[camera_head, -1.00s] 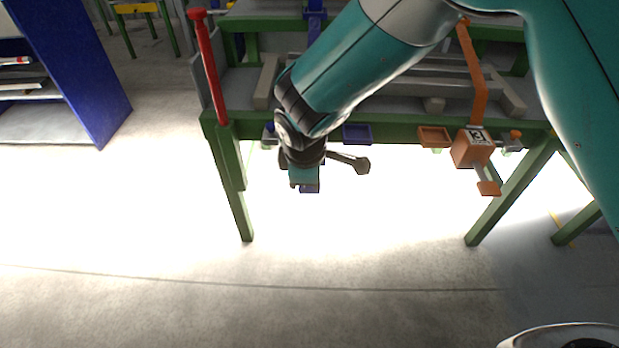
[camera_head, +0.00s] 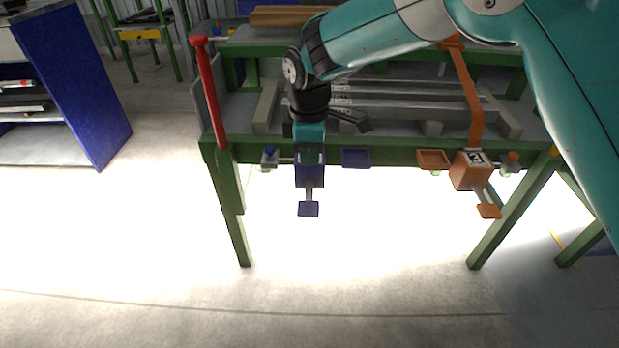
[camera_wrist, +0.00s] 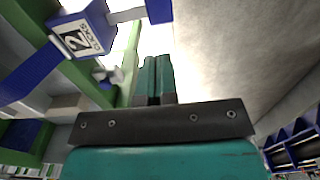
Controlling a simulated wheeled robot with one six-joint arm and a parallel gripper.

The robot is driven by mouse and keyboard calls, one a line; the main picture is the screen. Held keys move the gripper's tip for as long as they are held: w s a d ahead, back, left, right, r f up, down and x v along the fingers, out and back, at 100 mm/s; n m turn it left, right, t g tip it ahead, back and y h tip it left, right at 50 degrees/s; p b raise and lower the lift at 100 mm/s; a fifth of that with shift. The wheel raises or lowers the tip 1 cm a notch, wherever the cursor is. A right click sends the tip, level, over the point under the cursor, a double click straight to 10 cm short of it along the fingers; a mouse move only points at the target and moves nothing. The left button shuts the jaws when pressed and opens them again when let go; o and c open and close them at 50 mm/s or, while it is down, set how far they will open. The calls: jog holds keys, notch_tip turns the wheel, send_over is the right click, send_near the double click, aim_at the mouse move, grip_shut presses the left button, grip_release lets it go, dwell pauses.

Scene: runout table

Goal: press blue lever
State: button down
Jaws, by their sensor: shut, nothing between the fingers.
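The blue lever shows as a flat blue pad (camera_head: 308,209) on a short grey stem below a blue box (camera_head: 309,178) at the table's front rail. In the wrist view the blue box (camera_wrist: 88,32), marked 2, is at upper left. The lever's pad (camera_wrist: 158,10) is at the top edge, beyond my fingertips. My gripper (camera_head: 309,138) points down, in front of the upper part of the box in the head view. In the wrist view my gripper (camera_wrist: 157,62) has its teal fingers together and empty, with a visible gap to the pad.
An orange box (camera_head: 470,172) with its own orange pad (camera_head: 489,211) hangs to the right. A blue tray (camera_head: 356,158), an orange tray (camera_head: 433,159) and a blue knob (camera_head: 269,158) line the green rail. A red post (camera_head: 210,95) stands at the left corner. The floor in front is clear.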

aim_at(309, 207)
notch_tip(309, 207, down, 13)
jog(key=shift+f+b, duration=0.15)
jog(key=shift+b, duration=1)
jog(key=shift+a, duration=0.1)
